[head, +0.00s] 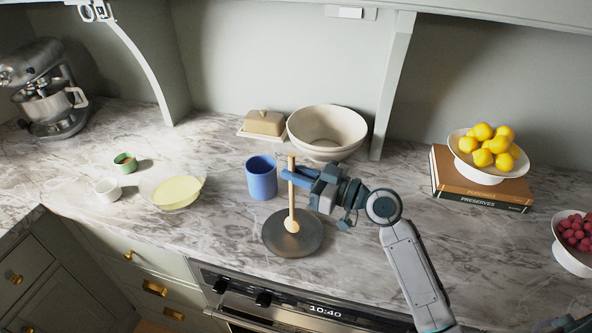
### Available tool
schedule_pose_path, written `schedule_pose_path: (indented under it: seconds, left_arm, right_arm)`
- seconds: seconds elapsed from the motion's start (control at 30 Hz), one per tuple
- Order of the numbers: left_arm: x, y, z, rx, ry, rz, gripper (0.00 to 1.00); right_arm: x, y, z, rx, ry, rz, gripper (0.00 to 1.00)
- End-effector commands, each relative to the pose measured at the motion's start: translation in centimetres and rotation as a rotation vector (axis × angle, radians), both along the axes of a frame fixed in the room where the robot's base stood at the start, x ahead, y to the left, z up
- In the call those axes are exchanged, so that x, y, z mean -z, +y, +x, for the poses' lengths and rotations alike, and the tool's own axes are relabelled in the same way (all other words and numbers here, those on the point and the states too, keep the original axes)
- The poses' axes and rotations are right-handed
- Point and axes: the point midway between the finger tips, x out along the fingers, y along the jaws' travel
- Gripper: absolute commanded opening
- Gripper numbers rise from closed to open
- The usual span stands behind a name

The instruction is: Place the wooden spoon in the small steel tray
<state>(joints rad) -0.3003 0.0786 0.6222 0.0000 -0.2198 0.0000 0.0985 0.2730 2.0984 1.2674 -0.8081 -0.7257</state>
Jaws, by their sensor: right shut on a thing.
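The wooden spoon (292,205) stands upright in the head view, its handle pointing up and its round end down. My right gripper (291,175) is shut on the upper part of its handle. The small steel tray (308,243), a dark round shallow dish, lies on the marble counter below the gripper. My left gripper is not in view.
A blue cup (261,179) stands close behind and left of the tray. Behind are a cream bowl (327,129) and a butter dish (264,123). A yellow-filled bowl (177,192) sits left. Books (480,183) with a lemon bowl (487,170) stand right. Counter right of the tray is clear.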

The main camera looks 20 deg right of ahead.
Motion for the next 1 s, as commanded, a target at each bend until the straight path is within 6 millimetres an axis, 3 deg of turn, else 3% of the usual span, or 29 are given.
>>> schedule_pose_path:
  seconds: [0.27,0.3,0.4,0.43,1.0]
  left_arm:
    - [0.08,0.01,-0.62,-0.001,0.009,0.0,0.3]
    - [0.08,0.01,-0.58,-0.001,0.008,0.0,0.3]
    - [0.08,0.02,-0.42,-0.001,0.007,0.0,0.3]
    - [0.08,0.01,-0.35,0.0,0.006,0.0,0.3]
    - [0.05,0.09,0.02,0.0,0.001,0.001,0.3]
  right_arm:
    - [0.1,0.0,-0.01,0.0,0.0,0.0,0.0]
    - [0.11,0.0,0.0,0.0,0.0,0.0,0.15]
    - [0.11,0.0,0.0,0.0,0.001,-0.001,0.35]
    - [0.11,0.0,0.0,0.0,0.001,-0.001,0.37]
    - [0.11,-0.01,-0.01,0.0,0.001,-0.001,0.37]
